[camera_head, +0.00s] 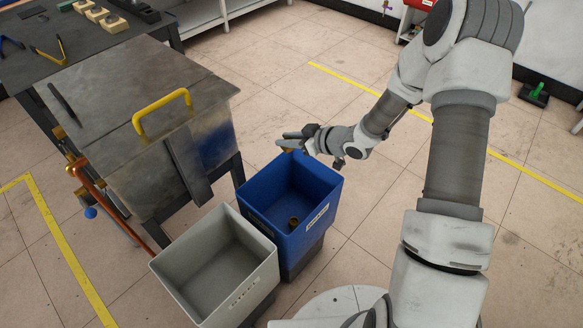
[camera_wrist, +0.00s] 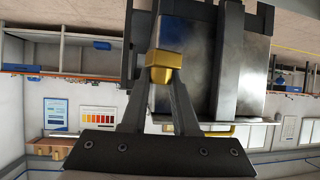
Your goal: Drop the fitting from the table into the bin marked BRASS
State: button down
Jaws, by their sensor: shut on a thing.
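My gripper (camera_head: 290,142) is shut on a brass fitting (camera_wrist: 163,66), which sits between the fingertips in the wrist view. In the head view my gripper is near the far rim of the blue bin (camera_head: 262,180), and the held fitting is a small brownish spot at the fingertips. The blue bin has a white label on its front that is too small to read surely. A brownish ring-like piece (camera_head: 293,223) lies inside this bin. A grey bin (camera_head: 172,272) stands beside it at the left, empty as far as I see, with its own label, also unclear.
A dark metal cabinet (camera_head: 105,95) with a yellow handle (camera_head: 161,104) stands left of the bins. Copper-coloured pipe (camera_head: 88,180) runs down its side. A dark table (camera_head: 75,45) behind holds pliers and several blocks. Open floor lies right of the blue bin.

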notch_tip(320, 180, down, 13)
jog(key=s+d+n+g+y+b, duration=0.1)
jog(key=n+g+b, duration=0.2)
jog(key=b, duration=0.6)
jog(key=shift+s+f+y, duration=0.2)
jog(key=shift+s+y, duration=0.05)
jog(key=shift+y, duration=0.15)
jog(key=c, duration=0.6)
grip_release()
jog(key=p+v, duration=0.5)
jog(key=v, duration=1.2)
jog(key=shift+d, duration=0.2)
